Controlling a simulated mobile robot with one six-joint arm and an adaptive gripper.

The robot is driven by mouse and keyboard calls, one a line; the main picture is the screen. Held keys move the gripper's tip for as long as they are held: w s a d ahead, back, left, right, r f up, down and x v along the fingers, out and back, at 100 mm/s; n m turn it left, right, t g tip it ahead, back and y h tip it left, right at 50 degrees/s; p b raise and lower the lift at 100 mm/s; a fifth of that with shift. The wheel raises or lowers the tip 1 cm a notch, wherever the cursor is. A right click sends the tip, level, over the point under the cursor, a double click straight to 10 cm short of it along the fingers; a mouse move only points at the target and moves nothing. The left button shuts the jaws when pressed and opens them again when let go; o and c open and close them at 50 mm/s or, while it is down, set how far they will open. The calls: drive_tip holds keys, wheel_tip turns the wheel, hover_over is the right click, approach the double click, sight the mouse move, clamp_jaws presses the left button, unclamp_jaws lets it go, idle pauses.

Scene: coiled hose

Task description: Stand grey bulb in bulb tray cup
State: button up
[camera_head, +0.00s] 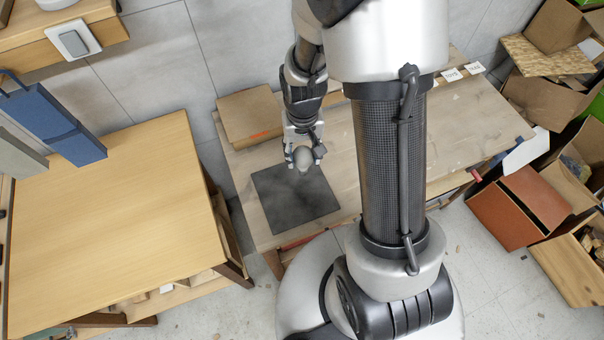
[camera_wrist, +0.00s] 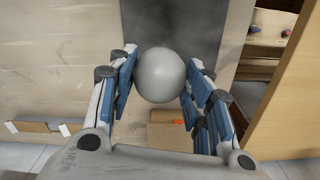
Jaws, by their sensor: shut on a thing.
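The grey bulb (camera_head: 302,158) is held at the end of my gripper (camera_head: 304,154), above the worktable near the far edge of a dark mat (camera_head: 295,208). In the wrist view, the bulb's round, smooth side (camera_wrist: 160,75) shows between the blue-padded fingers of my gripper (camera_wrist: 158,82), which is shut on it. The bulb's lower end is hidden in the wrist view. I cannot make out a bulb tray or its cup in either view; part of the table is hidden behind my arm.
A flat cardboard box (camera_head: 249,116) lies at the table's back left. Small white cards (camera_head: 452,75) stand along the back edge. A lighter wooden table (camera_head: 115,215) is at the left, and several open cartons (camera_head: 518,208) are at the right. Bare tabletop (camera_head: 470,120) shows right of my arm.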

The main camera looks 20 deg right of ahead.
sight(303, 172)
wheel_tip(303, 172, down, 10)
drive_tip(key=shift+f+b, duration=0.1)
drive_tip(key=shift+b, duration=0.9)
drive_tip(key=shift+f, duration=0.15)
drive_tip(key=o, duration=1.2)
